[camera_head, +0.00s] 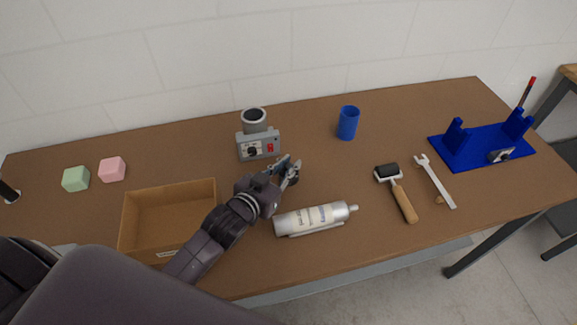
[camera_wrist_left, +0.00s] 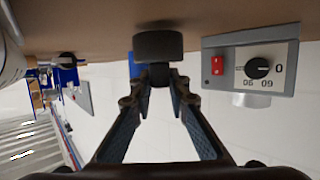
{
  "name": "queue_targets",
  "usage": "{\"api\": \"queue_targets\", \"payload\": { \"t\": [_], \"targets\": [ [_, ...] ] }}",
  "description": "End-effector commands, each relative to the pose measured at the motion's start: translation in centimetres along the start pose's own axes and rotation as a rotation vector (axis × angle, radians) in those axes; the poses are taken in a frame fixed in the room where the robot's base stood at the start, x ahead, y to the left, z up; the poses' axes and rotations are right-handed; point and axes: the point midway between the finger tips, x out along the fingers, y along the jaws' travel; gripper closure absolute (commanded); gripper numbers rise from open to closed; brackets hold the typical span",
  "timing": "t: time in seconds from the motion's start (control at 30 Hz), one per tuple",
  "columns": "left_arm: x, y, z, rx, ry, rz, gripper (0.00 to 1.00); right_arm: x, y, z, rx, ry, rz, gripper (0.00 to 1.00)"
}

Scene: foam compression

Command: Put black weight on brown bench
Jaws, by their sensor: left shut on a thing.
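The brown bench (camera_head: 345,180) runs across the head view, and its surface shows along the top of the wrist view, which looks upside down. My left gripper (camera_head: 291,170) is over the middle of the bench, right of the open box and just in front of the grey device. In the left wrist view, its fingers (camera_wrist_left: 160,78) close on the narrow part of the black weight (camera_wrist_left: 158,45). The weight's wide disc points toward the bench; I cannot tell whether it touches. My right gripper is not in view.
A grey device with a dial (camera_head: 258,146) stands behind the gripper. A silver bottle (camera_head: 314,217) lies in front. An open box (camera_head: 205,205), foam cubes (camera_head: 112,169), a blue cup (camera_head: 348,123), a roller (camera_head: 396,190), a wrench (camera_head: 436,182) and a blue rack (camera_head: 482,146) are around.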

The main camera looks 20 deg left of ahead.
Motion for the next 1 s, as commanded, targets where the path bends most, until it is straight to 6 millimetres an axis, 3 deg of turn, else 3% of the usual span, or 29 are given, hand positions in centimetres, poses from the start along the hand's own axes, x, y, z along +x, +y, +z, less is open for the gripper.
{"api": "queue_targets", "payload": {
  "t": [0.43, 0.47, 0.6, 1.0],
  "targets": [
    [0.29, 0.03, 0.66, 0.001, 0.008, 0.001, 1.0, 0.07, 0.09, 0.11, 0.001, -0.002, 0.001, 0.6],
    [0.28, 0.02, 0.94, 0.001, 0.002, 0.001, 0.82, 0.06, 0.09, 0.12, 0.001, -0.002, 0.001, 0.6],
    [0.27, 0.02, 0.91, 0.001, 0.001, 0.001, 0.67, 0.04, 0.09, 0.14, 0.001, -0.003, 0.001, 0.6],
    [-0.31, 0.03, 0.88, 0.001, -0.001, 0.001, 0.67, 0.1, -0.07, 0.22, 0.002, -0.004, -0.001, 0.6]
  ]
}}
